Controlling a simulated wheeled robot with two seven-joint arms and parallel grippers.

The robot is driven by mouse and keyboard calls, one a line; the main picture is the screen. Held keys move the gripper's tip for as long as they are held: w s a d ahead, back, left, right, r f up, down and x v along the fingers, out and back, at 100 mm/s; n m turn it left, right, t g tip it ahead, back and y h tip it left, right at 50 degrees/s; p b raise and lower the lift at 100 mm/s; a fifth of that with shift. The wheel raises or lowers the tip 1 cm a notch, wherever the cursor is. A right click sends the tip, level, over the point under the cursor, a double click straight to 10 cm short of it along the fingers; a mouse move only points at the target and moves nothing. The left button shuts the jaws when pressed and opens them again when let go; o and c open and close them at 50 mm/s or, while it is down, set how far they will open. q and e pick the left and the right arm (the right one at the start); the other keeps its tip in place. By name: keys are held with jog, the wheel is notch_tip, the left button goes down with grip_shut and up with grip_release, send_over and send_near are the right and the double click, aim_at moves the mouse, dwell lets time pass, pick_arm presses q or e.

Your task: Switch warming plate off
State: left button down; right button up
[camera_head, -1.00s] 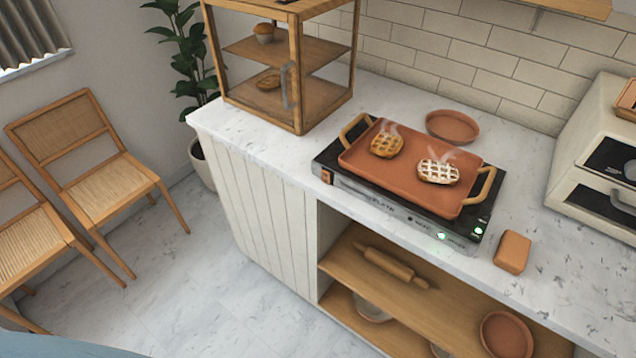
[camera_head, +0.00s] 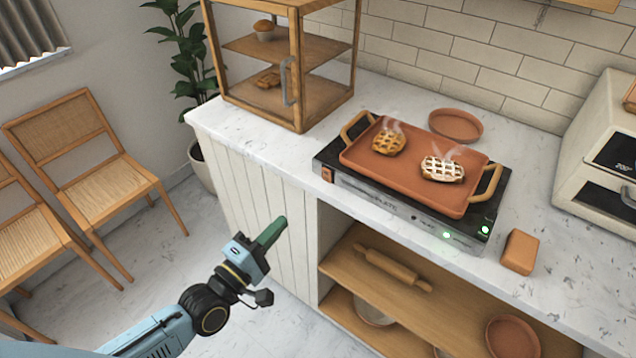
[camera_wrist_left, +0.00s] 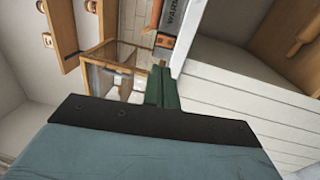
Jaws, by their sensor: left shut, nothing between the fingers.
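The black warming plate (camera_head: 345,183) sits on the white marble counter. Green lights glow on its front strip near the right end, beside the front-panel controls (camera_head: 447,235). A terracotta tray (camera_head: 410,184) with two steaming lattice pies rests on top of it. My left gripper (camera_head: 270,233) is shut and empty, in front of the cabinet's panelled side, below and left of the plate and apart from it. Its green fingers show in the left wrist view (camera_wrist_left: 162,86), with part of the plate's front (camera_wrist_left: 172,15) beyond them. My right gripper is not in view.
A wooden display case (camera_head: 298,70) stands at the counter's left end. A brown block (camera_head: 519,251) lies right of the plate, and a round terracotta dish (camera_head: 456,125) behind it. A cream machine (camera_head: 600,150) stands far right. Open shelves (camera_head: 400,305) lie below; chairs (camera_head: 85,150) stand left.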

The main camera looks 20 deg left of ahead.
aim_at(326, 173)
pick_arm(q)
jog(key=shift+w, duration=0.1)
jog(key=x, duration=1.3)
jog(key=shift+w+d, duration=0.15)
jog(key=shift+w, duration=0.25)
jog(key=shift+r, duration=0.1)
